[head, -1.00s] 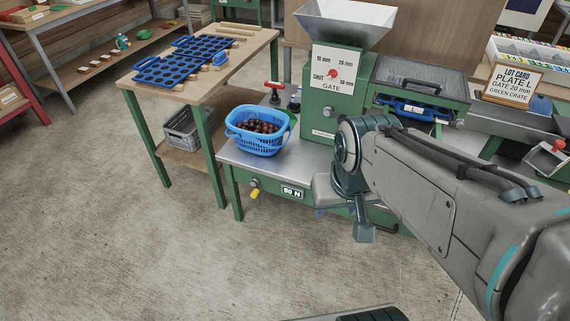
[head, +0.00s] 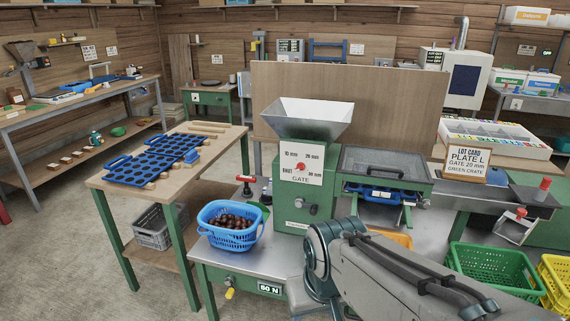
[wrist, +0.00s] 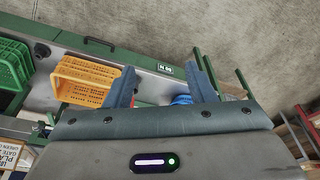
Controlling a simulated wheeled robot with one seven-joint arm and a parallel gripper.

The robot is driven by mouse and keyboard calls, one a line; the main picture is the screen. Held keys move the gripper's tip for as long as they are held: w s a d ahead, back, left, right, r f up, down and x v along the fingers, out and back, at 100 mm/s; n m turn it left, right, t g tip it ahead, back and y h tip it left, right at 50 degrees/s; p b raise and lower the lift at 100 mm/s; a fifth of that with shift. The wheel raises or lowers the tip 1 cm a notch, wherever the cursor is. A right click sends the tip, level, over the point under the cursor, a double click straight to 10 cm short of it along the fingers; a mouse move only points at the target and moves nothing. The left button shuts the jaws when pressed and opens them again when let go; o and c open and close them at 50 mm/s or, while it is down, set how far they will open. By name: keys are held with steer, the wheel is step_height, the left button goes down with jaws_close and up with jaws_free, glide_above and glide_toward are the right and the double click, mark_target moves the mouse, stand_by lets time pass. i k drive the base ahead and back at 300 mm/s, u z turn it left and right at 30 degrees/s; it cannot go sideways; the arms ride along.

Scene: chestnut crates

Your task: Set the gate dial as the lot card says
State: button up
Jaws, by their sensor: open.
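The gate dial (head: 312,168) is a white plate on the front of the green hopper machine, marked SHUT, 10 mm, 20 mm and 30 mm. Its red pointer (head: 300,167) is too small to read surely. The lot card (head: 467,160) stands at the right and reads PLATE L, GATE 20 mm, GREEN CRATE. My gripper (wrist: 163,62) is open and empty in the wrist view, above the bench's front edge and away from the dial. In the head view my arm reaches in from the lower right; the fingers do not show.
A blue basket of chestnuts (head: 230,226) stands on the steel bench, left of the machine. A green crate (head: 492,268) and a yellow crate (head: 556,283) are at right. An orange crate (wrist: 88,82) shows in the wrist view. Open floor lies at front left.

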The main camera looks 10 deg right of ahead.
mark_target(300, 166)
steer(key=z, duration=1.55)
steer(key=k, duration=0.6)
steer(key=u, duration=0.85)
steer(key=i, duration=1.5)
steer(key=z, duration=0.75)
